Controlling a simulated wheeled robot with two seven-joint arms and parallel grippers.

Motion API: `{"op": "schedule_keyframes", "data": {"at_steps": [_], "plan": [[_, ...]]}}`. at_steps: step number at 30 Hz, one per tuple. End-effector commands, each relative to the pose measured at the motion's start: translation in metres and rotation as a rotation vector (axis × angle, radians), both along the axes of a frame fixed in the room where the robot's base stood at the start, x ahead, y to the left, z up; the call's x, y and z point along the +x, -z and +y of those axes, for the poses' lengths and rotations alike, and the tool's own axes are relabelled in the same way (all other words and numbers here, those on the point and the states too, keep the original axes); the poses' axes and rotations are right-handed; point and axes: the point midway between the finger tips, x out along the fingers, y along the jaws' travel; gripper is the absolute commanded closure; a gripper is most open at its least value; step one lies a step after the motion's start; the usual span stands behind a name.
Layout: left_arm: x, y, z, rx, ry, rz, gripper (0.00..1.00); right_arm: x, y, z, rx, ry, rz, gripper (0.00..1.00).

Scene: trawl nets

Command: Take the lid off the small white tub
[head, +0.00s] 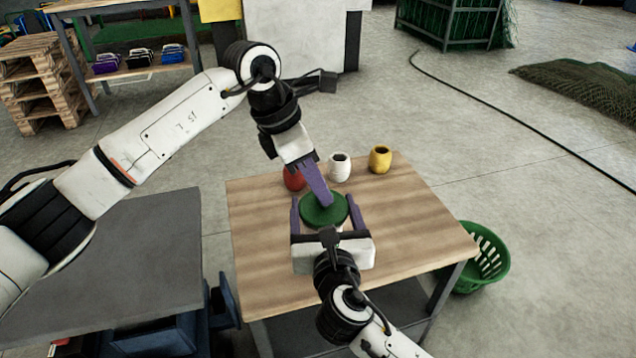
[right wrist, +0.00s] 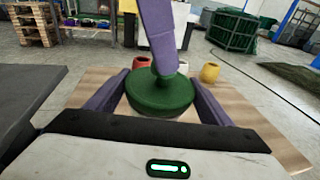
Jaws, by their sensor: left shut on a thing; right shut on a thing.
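The small white tub (head: 338,228) stands on the wooden table, mostly hidden under its round green lid (head: 312,212). The lid also shows in the right wrist view (right wrist: 150,98), with a raised knob in its middle. My left gripper (head: 324,198) comes down from above, its purple fingers shut on the knob. These fingers also show in the right wrist view (right wrist: 163,62). My right gripper (head: 325,208) reaches in from the front, one purple finger on each side of the tub, shut on it. The lid appears level; any gap below it is hard to tell.
Behind the tub stand a red pot (head: 293,180), a white pot (head: 340,168) and a yellow pot (head: 380,159). The wooden table (head: 420,225) is clear at right. A green basket (head: 490,262) stands on the floor beside it; a grey table (head: 130,260) is at left.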

Motion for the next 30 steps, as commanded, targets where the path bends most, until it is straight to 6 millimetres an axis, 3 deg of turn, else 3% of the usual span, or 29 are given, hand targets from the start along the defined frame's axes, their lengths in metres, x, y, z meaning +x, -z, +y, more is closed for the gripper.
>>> {"op": "schedule_keyframes", "data": {"at_steps": [8,9,12,13,23,30], "plan": [[0.005,-0.008,0.000,-0.011,-0.007,-0.019,1.00,-0.002,0.008,-0.001,-0.005,0.002,0.015,0.66],[0.005,-0.008,0.000,-0.011,-0.007,-0.019,0.74,-0.002,0.008,-0.001,-0.005,0.002,0.016,0.66],[0.005,-0.008,0.000,-0.011,-0.007,-0.019,0.57,-0.002,0.008,-0.001,-0.005,0.002,0.015,0.66],[0.005,-0.007,0.000,-0.010,-0.007,-0.017,0.55,-0.002,0.008,-0.001,-0.005,0.002,0.015,0.66],[0.003,-0.007,0.001,-0.006,-0.004,-0.012,0.55,-0.002,0.006,-0.001,-0.004,0.002,0.012,0.66],[0.000,-0.042,0.015,-0.007,-0.004,-0.015,0.55,-0.001,0.005,-0.001,-0.003,0.002,0.010,0.66]]}}
